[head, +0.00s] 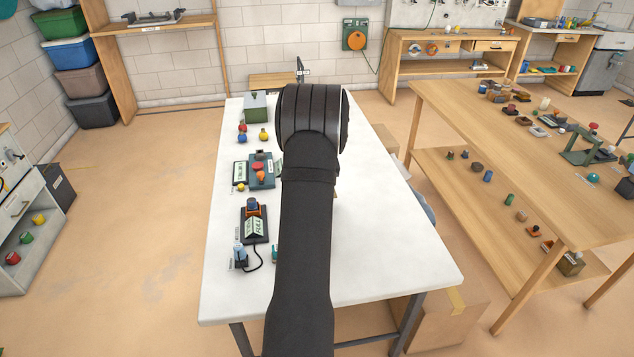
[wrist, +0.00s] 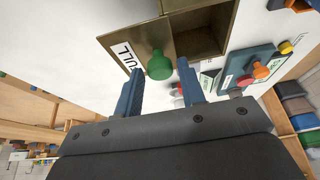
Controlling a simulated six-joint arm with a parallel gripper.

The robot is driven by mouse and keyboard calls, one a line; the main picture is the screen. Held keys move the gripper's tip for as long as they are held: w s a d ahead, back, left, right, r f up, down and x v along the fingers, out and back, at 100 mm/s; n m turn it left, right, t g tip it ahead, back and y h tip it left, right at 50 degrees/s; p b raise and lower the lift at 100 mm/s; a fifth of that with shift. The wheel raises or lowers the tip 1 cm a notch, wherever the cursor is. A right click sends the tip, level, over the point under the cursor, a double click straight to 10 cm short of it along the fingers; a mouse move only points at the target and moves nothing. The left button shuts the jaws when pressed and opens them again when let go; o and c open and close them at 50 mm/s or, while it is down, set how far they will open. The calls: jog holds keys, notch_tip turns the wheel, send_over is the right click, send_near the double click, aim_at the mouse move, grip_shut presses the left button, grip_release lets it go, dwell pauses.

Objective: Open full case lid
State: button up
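In the wrist view, an olive-brown case has a flat lid (wrist: 142,38) labelled "FULL", with a round green knob (wrist: 159,66) on it. To the right of the lid is an open, dark square compartment (wrist: 199,35) of the case. My gripper (wrist: 159,68) has its two blue fingers apart, one on each side of the knob in the picture. No contact shows, and I cannot tell how far the tips are from the knob. In the head view my dark arm hides the case and the fingers.
The case is on a white table (head: 385,245). A teal board (head: 262,183) with red and orange knobs stands left of my arm; it also shows in the wrist view (wrist: 240,72). A green box (head: 255,107) is at the far left. The table's right side is clear.

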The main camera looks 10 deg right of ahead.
jog(key=shift+o, duration=0.8)
jog(key=v, duration=1.7)
jog(key=shift+r, duration=0.25)
jog(key=shift+f, duration=0.1)
jog(key=x, duration=1.7)
jog(key=shift+f, duration=0.2)
jog(key=shift+o, duration=0.4)
